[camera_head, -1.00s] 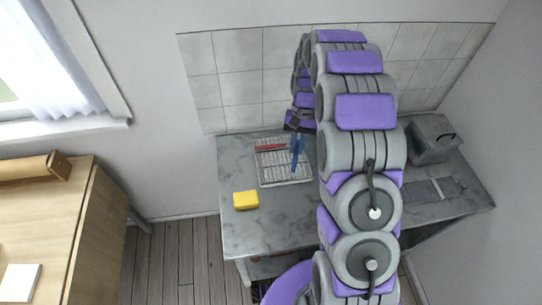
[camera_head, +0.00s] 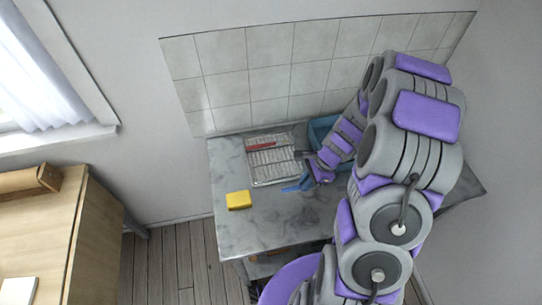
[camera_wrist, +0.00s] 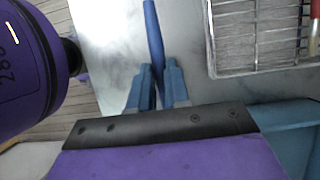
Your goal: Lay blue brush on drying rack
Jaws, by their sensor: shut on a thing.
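The blue brush (camera_head: 292,188) is held in my gripper (camera_head: 308,181), just off the front right of the drying rack (camera_head: 287,176). In the wrist view the brush's blue handle (camera_wrist: 152,30) points up and away from between the fingers of my gripper (camera_wrist: 157,78), which is shut on it. The wire rack (camera_wrist: 228,73) shows at the upper right there, apart from the brush. A red brush (camera_head: 262,147) lies on the rack's back part. My arm comes in from the right; the rest of the blue brush is hard to make out.
A yellow sponge (camera_head: 238,200) lies on the grey marble counter (camera_head: 262,222), front left of the rack. A blue bin (camera_head: 322,128) stands right of the rack, partly behind my arm. The counter in front of the rack is clear.

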